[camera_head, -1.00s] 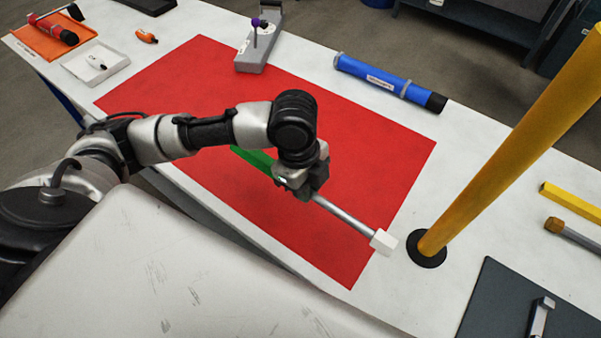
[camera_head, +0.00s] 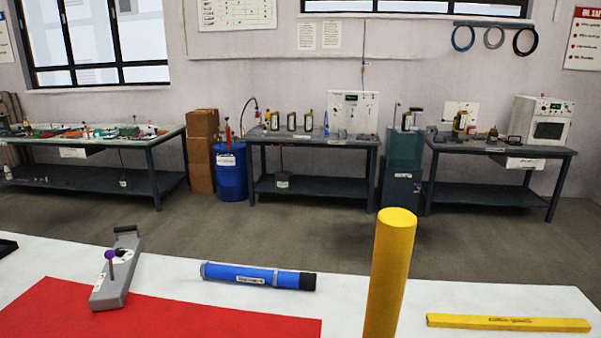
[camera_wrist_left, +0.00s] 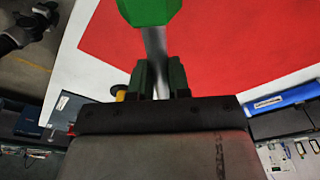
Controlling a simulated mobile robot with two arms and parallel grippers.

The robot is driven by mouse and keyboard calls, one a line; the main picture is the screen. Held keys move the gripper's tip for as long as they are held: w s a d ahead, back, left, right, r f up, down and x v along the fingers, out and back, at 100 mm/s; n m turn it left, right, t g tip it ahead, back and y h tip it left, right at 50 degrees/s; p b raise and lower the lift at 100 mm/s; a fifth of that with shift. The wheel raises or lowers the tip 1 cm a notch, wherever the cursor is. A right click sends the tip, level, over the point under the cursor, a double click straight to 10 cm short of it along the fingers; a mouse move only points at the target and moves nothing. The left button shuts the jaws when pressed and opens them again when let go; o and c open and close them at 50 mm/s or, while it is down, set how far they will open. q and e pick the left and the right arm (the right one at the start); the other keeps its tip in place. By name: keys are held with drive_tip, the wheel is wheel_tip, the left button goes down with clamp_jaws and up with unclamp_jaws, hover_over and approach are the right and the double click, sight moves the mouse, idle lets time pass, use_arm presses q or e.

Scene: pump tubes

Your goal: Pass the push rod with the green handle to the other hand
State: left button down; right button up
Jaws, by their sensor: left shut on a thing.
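In the left wrist view the push rod's green handle (camera_wrist_left: 149,10) is at the top edge, and its silver shaft (camera_wrist_left: 155,45) runs down from it. My left gripper (camera_wrist_left: 160,75) is shut on the shaft, below the handle in that picture. The far end of the rod is hidden behind the gripper. A dark and silver arm end, which looks like my right gripper (camera_wrist_left: 44,14), shows at the upper left, apart from the rod; its jaws are too small to read. The head view shows neither gripper nor rod.
A red mat (camera_head: 150,322) covers part of the white table (camera_head: 350,272). A grey stand with a purple knob (camera_head: 117,272), a blue tube (camera_head: 245,275), an upright yellow post (camera_head: 391,270) and a yellow bar (camera_head: 508,322) are on it. Workbenches (camera_head: 313,147) line the wall.

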use_arm(q)
drive_tip(key=n, duration=0.3)
drive_tip(key=a+n+y, duration=0.1)
drive_tip(key=n, duration=0.2)
drive_tip(key=a+r+n, duration=0.1)
drive_tip(key=n, duration=0.2)
drive_tip(key=shift+w+n+t, duration=0.3)
drive_tip(key=shift+w+n, duration=0.1)
